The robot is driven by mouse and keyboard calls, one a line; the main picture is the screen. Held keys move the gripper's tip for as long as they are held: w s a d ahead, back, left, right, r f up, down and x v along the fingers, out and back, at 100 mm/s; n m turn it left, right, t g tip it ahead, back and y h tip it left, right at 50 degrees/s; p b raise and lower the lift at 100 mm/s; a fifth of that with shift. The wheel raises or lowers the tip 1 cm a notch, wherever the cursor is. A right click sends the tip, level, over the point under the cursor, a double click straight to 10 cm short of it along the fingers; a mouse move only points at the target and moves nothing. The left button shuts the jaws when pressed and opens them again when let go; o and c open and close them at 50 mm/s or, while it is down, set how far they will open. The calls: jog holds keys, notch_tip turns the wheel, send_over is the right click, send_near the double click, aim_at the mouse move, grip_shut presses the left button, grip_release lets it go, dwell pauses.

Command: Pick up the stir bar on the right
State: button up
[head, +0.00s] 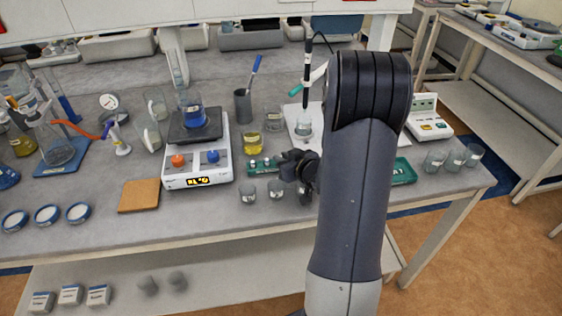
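I cannot make out a stir bar for certain in the head view. A green tray (257,166) lies on the bench just left of my gripper, with small pale and dark marks on it too small to identify. More green (403,172) shows on the right side of my arm, and I cannot tell if it is the same tray. My gripper (300,168) is dark and hangs over the front part of the bench, beside the green tray. Its fingers are small and partly merged, so their opening is unclear. My arm hides the bench behind it.
A hotplate (197,175) with a beaker of blue liquid (191,107) stands left. Small beakers (248,192) stand in front of the green tray. A yellow-filled beaker (252,141) is behind it. More beakers (435,160) stand at right.

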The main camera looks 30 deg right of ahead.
grip_shut()
jog(key=shift+r, duration=0.1)
